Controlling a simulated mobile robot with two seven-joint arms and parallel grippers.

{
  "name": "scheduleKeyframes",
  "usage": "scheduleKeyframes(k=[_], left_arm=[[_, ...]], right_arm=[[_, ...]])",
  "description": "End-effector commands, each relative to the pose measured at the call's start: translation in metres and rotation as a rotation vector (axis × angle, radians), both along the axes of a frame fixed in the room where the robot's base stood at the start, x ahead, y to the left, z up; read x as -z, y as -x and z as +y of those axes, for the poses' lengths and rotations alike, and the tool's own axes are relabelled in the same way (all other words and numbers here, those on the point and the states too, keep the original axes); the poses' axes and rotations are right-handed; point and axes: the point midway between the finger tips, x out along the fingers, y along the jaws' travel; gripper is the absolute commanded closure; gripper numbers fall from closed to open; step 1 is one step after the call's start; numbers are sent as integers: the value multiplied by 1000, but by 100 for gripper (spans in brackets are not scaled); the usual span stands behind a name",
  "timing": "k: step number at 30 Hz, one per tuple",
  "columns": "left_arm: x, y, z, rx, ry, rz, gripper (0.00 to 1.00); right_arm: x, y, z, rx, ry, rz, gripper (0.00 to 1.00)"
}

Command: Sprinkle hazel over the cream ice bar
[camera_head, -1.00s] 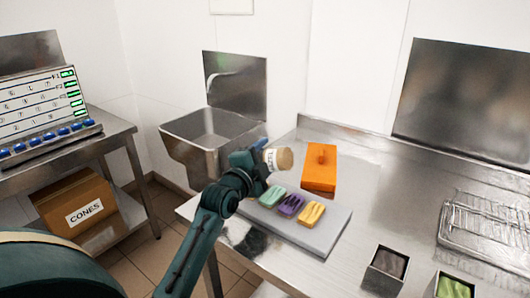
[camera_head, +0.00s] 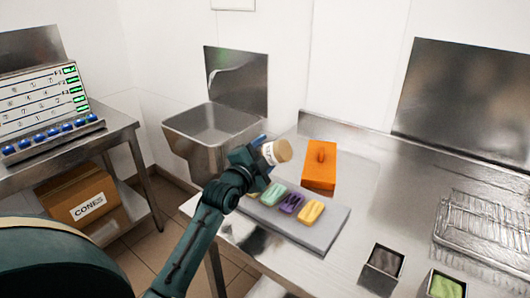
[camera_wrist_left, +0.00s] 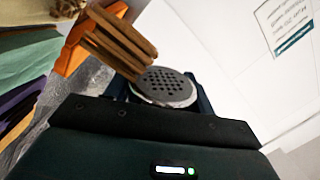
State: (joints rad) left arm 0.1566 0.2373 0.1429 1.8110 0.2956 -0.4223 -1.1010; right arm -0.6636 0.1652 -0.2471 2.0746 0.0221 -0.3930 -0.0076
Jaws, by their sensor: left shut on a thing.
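My left gripper (camera_head: 256,156) is shut on a white-labelled shaker jar (camera_head: 274,152) with a tan end, held tilted on its side above the ice bars. The jar's perforated round lid (camera_wrist_left: 165,86) shows in the left wrist view. Several brown rod-like pieces (camera_wrist_left: 122,42) show beside the lid; I cannot tell if they are falling hazel. The cream ice bar (camera_head: 252,194) is mostly hidden behind my gripper at the row's left end. In the left wrist view a tan, rough-topped bar (camera_wrist_left: 38,10) is partly cut off at the upper left. My right gripper is not in view.
Mint (camera_head: 272,193), purple (camera_head: 291,203) and yellow (camera_head: 311,211) bars lie beside it on a grey slab (camera_head: 318,233). An orange block (camera_head: 320,172) stands behind. Small tubs (camera_head: 384,262) and a wire rack (camera_head: 485,232) are to the right. A sink (camera_head: 210,130) is behind left.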

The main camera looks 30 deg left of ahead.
Motion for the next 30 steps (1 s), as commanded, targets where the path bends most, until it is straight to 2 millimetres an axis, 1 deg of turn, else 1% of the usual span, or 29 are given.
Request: scheduleKeyframes(k=[7,10,15,17,24,30], left_arm=[[17,0,0,0,-2,1,70],[11,0,0,-1,-1,-1,70],[-2,0,0,0,-2,0,70],[-1,0,0,0,-1,1,70],[17,0,0,1,-1,1,70],[16,0,0,0,0,0,70]], right_arm=[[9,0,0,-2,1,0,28],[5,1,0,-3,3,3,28],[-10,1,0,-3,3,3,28],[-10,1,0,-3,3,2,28],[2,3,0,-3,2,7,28],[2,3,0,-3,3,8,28]])
